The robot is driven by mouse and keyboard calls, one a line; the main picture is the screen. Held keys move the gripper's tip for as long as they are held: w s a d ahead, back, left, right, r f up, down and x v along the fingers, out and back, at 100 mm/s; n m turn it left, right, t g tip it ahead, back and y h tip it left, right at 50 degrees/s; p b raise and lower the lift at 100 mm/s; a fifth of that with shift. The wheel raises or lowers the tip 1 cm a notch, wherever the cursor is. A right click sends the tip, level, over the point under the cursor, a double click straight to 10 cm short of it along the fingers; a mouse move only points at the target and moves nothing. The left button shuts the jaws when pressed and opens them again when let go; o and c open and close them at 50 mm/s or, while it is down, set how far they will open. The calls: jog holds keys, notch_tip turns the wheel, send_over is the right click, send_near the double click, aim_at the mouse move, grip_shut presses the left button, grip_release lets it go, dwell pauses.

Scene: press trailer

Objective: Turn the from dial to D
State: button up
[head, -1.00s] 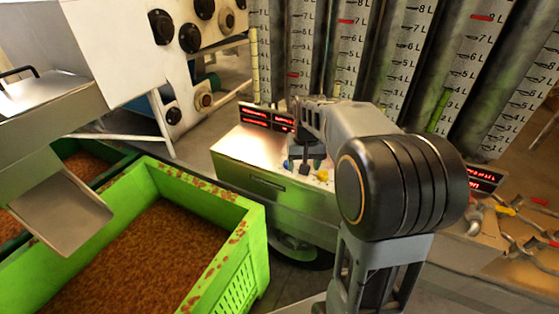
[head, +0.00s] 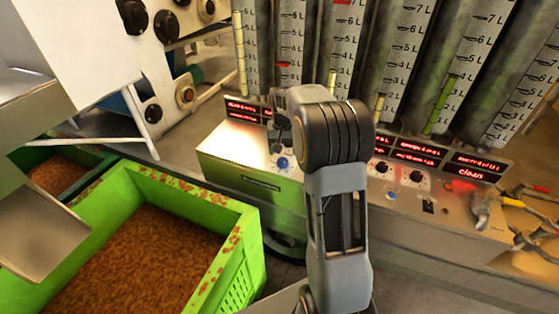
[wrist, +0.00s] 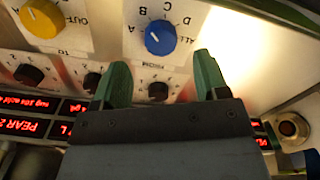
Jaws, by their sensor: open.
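The from dial (wrist: 160,38) is a round blue knob with a pale pointer mark, on a light panel. Letters including B, C and D, and ALL, are printed around it. I cannot tell for sure which label the mark points at. The dial also shows in the head view (head: 282,163), beside my arm. My gripper (wrist: 162,76) is open, with two green fingers apart and nothing between them. In the wrist view the blue dial is beyond the fingertips, between their lines, and apart from them.
A yellow dial (wrist: 41,18) marked OUT and TO sits beside the blue one. Small black knobs (wrist: 158,91) and red displays (wrist: 35,128) are close by. Measuring tubes (head: 400,60) stand behind the console. A green crate (head: 250,250) is at left, tools (head: 515,205) at right.

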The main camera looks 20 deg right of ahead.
aim_at(283, 161)
jog(key=shift+f, duration=2.5)
jog(key=shift+c, duration=0.4)
